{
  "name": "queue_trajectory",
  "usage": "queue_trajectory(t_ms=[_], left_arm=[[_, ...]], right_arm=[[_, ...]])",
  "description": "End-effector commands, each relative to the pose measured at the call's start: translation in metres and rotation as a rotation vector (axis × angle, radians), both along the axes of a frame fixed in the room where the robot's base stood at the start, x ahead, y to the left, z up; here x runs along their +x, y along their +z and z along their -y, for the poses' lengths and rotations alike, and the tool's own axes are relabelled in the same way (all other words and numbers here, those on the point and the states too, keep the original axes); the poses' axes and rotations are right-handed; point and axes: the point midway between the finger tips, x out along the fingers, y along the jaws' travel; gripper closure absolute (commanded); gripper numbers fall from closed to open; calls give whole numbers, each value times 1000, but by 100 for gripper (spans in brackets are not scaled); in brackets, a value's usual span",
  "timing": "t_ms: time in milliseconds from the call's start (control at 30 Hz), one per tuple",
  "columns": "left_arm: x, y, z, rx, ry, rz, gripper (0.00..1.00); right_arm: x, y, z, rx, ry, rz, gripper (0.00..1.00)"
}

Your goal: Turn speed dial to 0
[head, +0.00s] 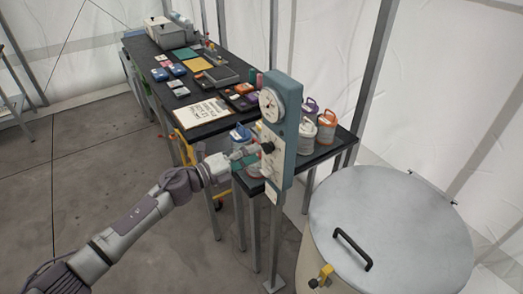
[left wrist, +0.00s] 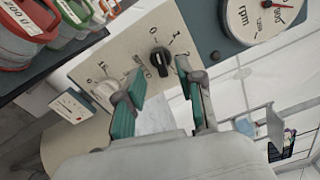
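A teal control box (head: 283,105) stands on a post, with a round gauge on top. The gauge (left wrist: 252,14) in the left wrist view is marked rpm and has a red needle. The box's pale panel (left wrist: 118,50) carries a black dial (left wrist: 160,60) with numbers around it and a pale round knob (left wrist: 101,92), partly covered by a finger. I cannot tell for sure which is the speed dial. My left gripper (head: 246,151) is at the panel; in the left wrist view its teal fingertips (left wrist: 160,70) are apart, near the black dial's two sides. Contact cannot be told. My right gripper is out of view.
A dark table (head: 150,52) with boxes, cards and a sign runs behind the box. Several lidded jars (head: 326,127) stand on a dark table behind the box. A large lidded drum (head: 400,225) with a black handle stands at the right. The floor at left is clear.

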Motion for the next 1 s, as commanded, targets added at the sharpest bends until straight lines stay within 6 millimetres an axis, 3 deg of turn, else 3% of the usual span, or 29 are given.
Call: queue_trajectory(t_ms=[200, 400, 1000], left_arm=[[-27, -1, -40, 2, 1, -2, 62], [-41, -1, -61, 0, 0, -2, 62], [-43, -2, -66, -4, 3, -6, 62]], right_arm=[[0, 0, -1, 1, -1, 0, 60], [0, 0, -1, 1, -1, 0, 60], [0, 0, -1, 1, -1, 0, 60]])
